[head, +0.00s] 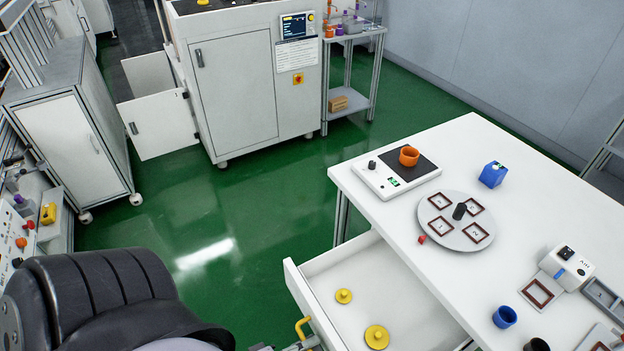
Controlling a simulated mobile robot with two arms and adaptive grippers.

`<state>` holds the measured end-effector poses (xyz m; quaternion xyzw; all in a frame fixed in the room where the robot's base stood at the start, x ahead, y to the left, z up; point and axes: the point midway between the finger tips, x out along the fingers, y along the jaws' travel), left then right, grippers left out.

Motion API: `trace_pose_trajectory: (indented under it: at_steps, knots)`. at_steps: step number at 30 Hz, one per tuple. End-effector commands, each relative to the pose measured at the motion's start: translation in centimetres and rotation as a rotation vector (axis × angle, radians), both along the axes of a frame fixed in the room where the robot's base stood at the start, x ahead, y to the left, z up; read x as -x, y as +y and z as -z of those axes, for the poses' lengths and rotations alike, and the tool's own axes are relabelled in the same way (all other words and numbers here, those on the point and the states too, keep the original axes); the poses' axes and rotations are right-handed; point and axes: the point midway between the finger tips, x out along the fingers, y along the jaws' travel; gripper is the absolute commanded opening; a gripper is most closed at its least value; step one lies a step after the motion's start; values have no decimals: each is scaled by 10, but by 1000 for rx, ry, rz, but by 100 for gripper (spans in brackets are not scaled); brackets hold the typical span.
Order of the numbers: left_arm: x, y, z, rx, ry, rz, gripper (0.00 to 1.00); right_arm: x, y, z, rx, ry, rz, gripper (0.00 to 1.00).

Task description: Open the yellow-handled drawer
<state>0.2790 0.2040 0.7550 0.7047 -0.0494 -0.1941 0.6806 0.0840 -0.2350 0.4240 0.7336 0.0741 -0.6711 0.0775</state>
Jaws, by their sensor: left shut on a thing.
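The drawer (292,284) under the white table is pulled out and its inside shows. Its yellow handle (302,326) sits on the front panel at the bottom of the head view. My left gripper (304,343) is at the handle and shut on it, with only its tips showing at the bottom edge. Two yellow knobbed discs, a smaller one (344,296) and a larger one (377,337), lie in the drawer. The drawer's near right part is cut off by the frame. My right gripper is not in view.
The white table (500,155) holds a scale (398,174) with an orange cup (409,156), a round fixture plate (457,220), a blue box (492,174) and a blue cup (505,316). Green floor (235,225) lies clear left of the drawer. A white cabinet (238,88) stands behind.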

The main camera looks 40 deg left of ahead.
Motion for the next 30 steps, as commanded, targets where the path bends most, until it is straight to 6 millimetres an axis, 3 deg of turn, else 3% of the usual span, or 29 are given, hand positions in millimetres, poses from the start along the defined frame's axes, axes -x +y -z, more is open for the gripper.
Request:
trace_pose_trajectory:
  at_steps: [5,6,15,25,30]
  knots:
    - [0,0,0,-1,0,0,0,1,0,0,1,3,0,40]
    - [0,0,0,-1,0,0,10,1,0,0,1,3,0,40]
    - [0,0,0,0,0,0,29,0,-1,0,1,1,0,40]
    - [3,1,0,0,1,0,29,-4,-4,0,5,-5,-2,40]
    - [24,8,-4,-2,6,1,29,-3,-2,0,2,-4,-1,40]
